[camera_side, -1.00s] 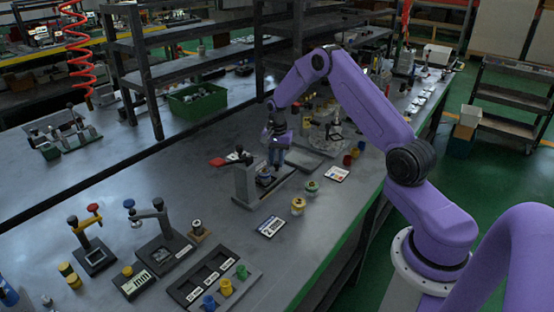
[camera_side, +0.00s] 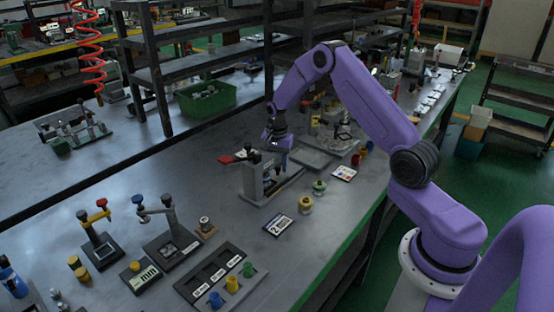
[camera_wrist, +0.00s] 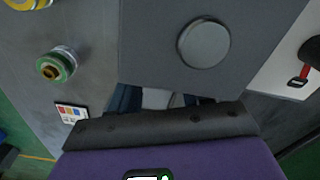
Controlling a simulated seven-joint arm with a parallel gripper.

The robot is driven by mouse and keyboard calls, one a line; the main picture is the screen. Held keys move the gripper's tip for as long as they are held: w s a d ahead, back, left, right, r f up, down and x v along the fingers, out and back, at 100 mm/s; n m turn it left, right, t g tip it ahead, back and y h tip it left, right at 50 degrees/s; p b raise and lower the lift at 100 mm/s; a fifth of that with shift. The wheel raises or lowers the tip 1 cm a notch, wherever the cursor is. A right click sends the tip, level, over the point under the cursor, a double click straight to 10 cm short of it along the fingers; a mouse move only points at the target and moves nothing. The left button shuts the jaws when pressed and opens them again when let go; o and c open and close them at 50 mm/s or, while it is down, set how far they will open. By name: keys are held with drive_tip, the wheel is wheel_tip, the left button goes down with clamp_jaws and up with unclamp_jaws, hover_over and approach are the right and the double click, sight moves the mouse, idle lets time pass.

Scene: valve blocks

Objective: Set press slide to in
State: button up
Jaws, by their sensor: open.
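The press is a grey stand (camera_side: 251,184) with a red-handled lever (camera_side: 226,159), at the middle of the bench in the side view. Its low base reaches right; I cannot tell how far in its slide sits. My gripper (camera_side: 277,147) points down just behind and above the press head, partly hidden there. In the wrist view my open gripper (camera_wrist: 162,98) shows at the edge of a large grey surface (camera_wrist: 145,45) bearing a round disc (camera_wrist: 204,43). Contact there cannot be told. A red lever part (camera_wrist: 304,72) shows at the right.
A yellow-topped part (camera_side: 306,205) and a green-topped part (camera_side: 319,187) stand right of the press. Labelled cards (camera_side: 278,225) lie nearby. Two lever clamps (camera_side: 168,243) and a slotted tray (camera_side: 220,280) stand front left. The bench left of the press is clear.

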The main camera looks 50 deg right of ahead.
wheel_tip(320, 180, up, 17)
drive_tip(key=shift+r, duration=0.2)
idle(0.4)
drive_tip(key=shift+a, duration=0.1)
drive_tip(key=s+a+r+n, duration=0.2)
drive_tip(key=s+a+n, duration=0.45)
drive_tip(key=a, duration=0.35)
drive_tip(key=s+a+r+n, duration=0.1)
drive_tip(key=s+a+n, duration=0.5)
drive_tip(key=a, duration=0.4)
drive_tip(key=s+a+f+n, duration=0.1)
drive_tip(key=s+n, duration=1.2)
drive_tip(key=s, duration=1.2)
drive_tip(key=shift+s+f, duration=0.35)
